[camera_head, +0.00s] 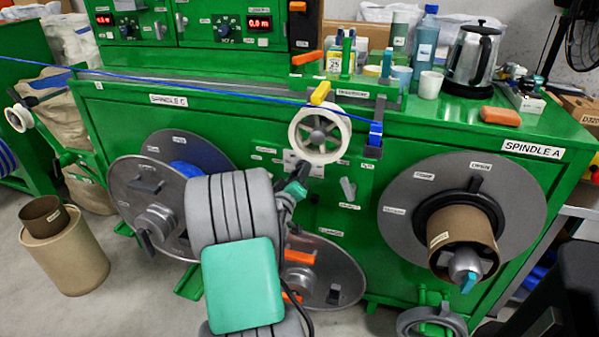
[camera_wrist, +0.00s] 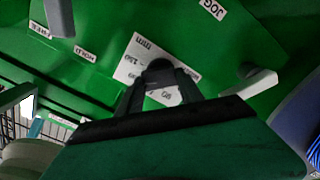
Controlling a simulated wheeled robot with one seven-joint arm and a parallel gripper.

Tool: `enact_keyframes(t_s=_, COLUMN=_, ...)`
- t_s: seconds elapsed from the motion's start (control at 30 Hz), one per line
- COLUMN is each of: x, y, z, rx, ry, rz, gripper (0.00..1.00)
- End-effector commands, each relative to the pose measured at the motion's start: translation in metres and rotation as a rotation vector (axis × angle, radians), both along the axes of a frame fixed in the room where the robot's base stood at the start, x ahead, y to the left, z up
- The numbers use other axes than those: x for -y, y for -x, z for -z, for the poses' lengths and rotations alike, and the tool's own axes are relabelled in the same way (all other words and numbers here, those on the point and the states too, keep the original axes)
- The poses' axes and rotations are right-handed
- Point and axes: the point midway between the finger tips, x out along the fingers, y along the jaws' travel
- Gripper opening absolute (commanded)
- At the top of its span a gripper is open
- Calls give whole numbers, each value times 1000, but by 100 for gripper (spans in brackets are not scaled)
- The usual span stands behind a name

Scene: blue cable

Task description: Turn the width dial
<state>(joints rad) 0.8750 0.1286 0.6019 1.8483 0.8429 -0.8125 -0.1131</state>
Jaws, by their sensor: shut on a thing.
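The width dial (camera_wrist: 159,72) is a small dark knob in front of a white scale plate (camera_wrist: 135,68) with mm markings on the green panel. My gripper (camera_wrist: 160,88) has its two dark fingers on either side of the knob and is shut on it. In the head view my gripper (camera_head: 297,187) reaches the panel just below the white plate (camera_head: 298,162), under the white guide wheel (camera_head: 319,135). The knob is hard to make out there, and I cannot read the pointer's setting.
A grey lever (camera_head: 348,188) stands right of the plate. Spindle A (camera_head: 400,180) carries a brown core on the right; spindle C's disc (camera_head: 130,185) is at the left. A blue cable (camera_head: 200,82) runs above. Bottles and a kettle (camera_head: 474,55) stand on top.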

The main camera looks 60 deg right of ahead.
Motion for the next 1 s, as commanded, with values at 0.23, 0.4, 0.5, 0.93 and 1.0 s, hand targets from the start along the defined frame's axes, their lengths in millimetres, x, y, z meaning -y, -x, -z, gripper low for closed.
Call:
enact_keyframes(t_s=0.23, x=-1, y=-2, z=1, rx=-67, ry=9, rz=-4, gripper=3)
enact_keyframes(t_s=0.4, x=-1, y=-2, z=2, rx=-77, ry=11, rz=-4, gripper=3)
enact_keyframes(t_s=0.5, x=-1, y=-2, z=2, rx=-77, ry=11, rz=-4, gripper=3)
enact_keyframes(t_s=0.93, x=0, y=1, z=1, rx=-75, ry=10, rz=0, gripper=65)
enact_keyframes(t_s=1.0, x=0, y=1, z=1, rx=-75, ry=10, rz=1, gripper=65)
